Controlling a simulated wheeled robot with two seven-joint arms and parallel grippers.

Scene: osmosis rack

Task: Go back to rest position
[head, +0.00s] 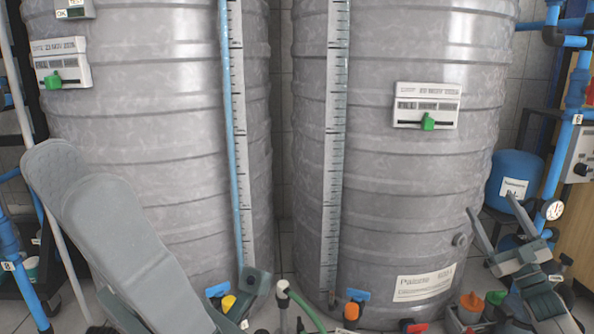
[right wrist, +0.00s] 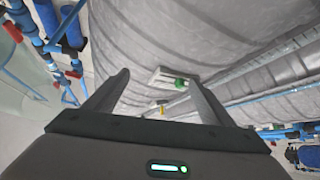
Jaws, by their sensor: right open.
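My right gripper (head: 492,207) is at the right of the head view, in front of the right tank's lower right side. Its two fingers point up and stand apart, with nothing between them. In the right wrist view the same gripper (right wrist: 158,82) is open and empty, with a grey tank behind the fingers. My left arm (head: 125,235) fills the lower left of the head view, in front of the left tank. A dark grey piece (head: 257,284) shows beyond it, perhaps my left gripper. I cannot make out its fingers.
Two large grey ribbed tanks, left (head: 150,130) and right (head: 400,180), stand close ahead. Valves with coloured handles, such as an orange one (head: 351,311), sit low in front. A blue vessel (head: 515,180) and blue pipes (head: 566,130) are at the right.

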